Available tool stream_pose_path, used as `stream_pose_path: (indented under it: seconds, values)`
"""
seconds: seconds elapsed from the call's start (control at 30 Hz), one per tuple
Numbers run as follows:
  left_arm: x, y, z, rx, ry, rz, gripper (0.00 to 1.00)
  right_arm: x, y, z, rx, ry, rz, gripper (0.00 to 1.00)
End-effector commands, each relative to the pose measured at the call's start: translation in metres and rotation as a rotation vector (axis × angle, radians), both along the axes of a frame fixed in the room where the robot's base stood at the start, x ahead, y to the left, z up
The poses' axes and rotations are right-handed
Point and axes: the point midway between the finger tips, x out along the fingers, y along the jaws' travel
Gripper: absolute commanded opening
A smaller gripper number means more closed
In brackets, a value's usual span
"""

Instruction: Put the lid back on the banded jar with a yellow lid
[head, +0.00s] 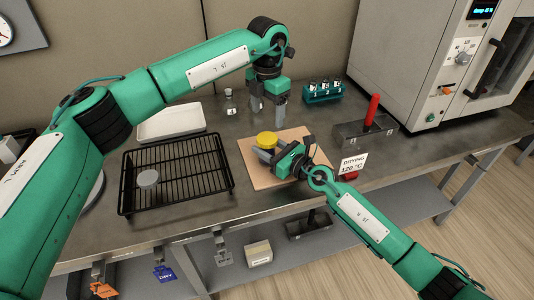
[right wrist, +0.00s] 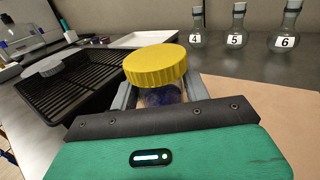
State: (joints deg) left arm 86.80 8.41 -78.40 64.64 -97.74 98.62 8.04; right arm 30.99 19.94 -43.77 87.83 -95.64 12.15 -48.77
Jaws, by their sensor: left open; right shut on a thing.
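The yellow lid (head: 267,139) sits over the mouth of a jar above the tan board (head: 262,178). In the right wrist view the ribbed yellow lid (right wrist: 155,67) covers the top of the jar (right wrist: 160,96), which shows dark blue below it. I cannot tell whether the lid is fully seated. My right gripper (head: 262,154) is shut on the jar, one finger on each side below the lid. Its fingers and palm hide most of the jar, so its bands do not show clearly. My left gripper (head: 268,110) is open and empty, pointing down behind the lid, apart from it.
A black wire rack (head: 178,192) with a grey round piece (head: 148,179) stands left. A white tray (head: 170,124) and small bottle (head: 229,101) are behind. A teal flask holder (head: 323,97), a grey box with red handle (head: 365,137) and a large oven (head: 425,60) stand right.

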Motion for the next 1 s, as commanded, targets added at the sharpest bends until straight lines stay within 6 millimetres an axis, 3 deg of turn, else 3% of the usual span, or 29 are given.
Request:
stream_pose_path:
  seconds: [1.0]
  values:
    - [-0.0002,-0.0003,-0.0002,0.000,0.001,1.640,0.71,0.0001,-0.0002,-0.0002,0.000,0.000,0.000,0.00]
